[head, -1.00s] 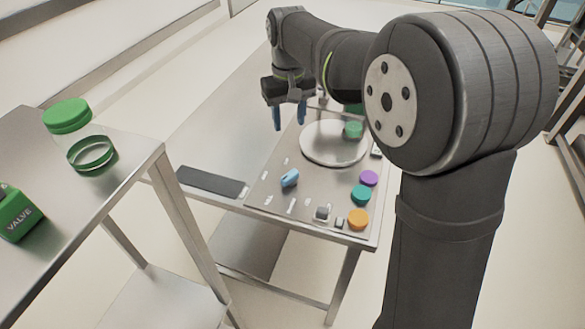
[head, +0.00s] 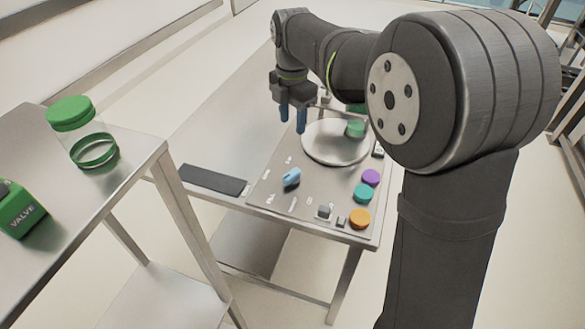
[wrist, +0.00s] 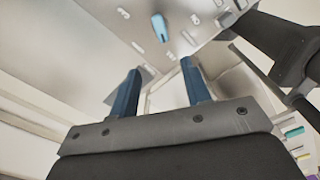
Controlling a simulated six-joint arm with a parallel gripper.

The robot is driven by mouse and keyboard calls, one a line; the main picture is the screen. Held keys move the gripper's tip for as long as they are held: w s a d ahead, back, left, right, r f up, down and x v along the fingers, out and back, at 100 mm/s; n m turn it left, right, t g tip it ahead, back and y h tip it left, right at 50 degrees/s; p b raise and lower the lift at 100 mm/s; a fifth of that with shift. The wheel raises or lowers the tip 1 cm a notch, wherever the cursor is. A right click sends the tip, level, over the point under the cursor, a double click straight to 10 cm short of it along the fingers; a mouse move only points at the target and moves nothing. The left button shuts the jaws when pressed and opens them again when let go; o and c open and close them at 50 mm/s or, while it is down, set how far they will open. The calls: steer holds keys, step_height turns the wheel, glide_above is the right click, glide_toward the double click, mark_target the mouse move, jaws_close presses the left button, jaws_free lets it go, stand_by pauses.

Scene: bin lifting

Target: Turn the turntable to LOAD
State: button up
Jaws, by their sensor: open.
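The turntable (head: 322,151) is a round pale disc on the grey panel (head: 275,196) of the metal table, with a green knob-like piece (head: 355,129) on its right side. My gripper (head: 292,123) hangs at the disc's left edge in the head view, blue fingers pointing down, apart and empty. In the wrist view my gripper (wrist: 158,78) also shows its two fingers spread with nothing between them. A light blue knob (head: 291,178) stands on the panel, and it shows in the wrist view (wrist: 160,27). I cannot read the LOAD mark.
Purple (head: 371,177), teal (head: 364,193) and orange (head: 359,218) round pieces lie along the panel's right side. A dark flat pad (head: 212,180) lies at the table's front left. A separate table holds a green-lidded jar (head: 84,131) and a green VALVE box (head: 20,210).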

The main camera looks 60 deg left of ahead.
steer(key=n, duration=0.1)
glide_toward(292, 172)
step_height(292, 172, down, 8)
steer(key=shift+d+f, duration=0.1)
steer(key=shift+f, duration=0.15)
stand_by(0.4)
jaws_close()
